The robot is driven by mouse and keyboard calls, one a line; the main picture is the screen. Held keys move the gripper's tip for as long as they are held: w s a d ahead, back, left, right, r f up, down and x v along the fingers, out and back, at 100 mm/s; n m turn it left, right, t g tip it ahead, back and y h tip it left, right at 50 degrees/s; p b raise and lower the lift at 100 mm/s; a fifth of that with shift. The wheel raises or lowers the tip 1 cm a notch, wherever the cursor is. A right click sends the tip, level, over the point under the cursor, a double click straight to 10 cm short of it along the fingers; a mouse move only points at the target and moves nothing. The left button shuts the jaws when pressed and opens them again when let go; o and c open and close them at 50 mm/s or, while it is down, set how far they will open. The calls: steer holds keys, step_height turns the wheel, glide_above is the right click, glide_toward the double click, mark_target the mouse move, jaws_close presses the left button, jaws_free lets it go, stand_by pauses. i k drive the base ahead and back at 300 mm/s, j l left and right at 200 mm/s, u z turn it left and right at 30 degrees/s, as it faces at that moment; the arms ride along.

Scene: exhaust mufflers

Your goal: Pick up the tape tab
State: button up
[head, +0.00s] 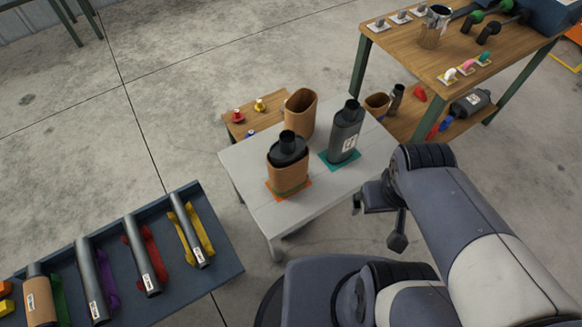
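No piece is clearly marked as the tape tab. My gripper (361,204) hangs at the right edge of the pale table (256,206), well apart from those cards. Nothing shows held in it. It is small and dark, and its finger opening cannot be made out.
On the pale table stand a dark muffler in a cardboard sleeve (287,175) on an orange mat, a labelled grey muffler (346,130) on a teal mat and an empty sleeve (300,112). A blue tray (222,263) with pipes is at lower left.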

mark_target(447, 78)
steer(key=i+l+u, duration=0.1)
steer(key=l, duration=0.25)
steer(key=i+l+u, duration=0.1)
steer(key=i+l, duration=0.2)
steer(key=i+l+u, duration=0.1)
steer(key=l, duration=0.3)
steer(key=i+l+u, duration=0.1)
steer(key=i+l, duration=0.2)
steer(key=i+l+u, duration=0.1)
steer(key=l, duration=0.4)
steer(key=i, duration=0.05)
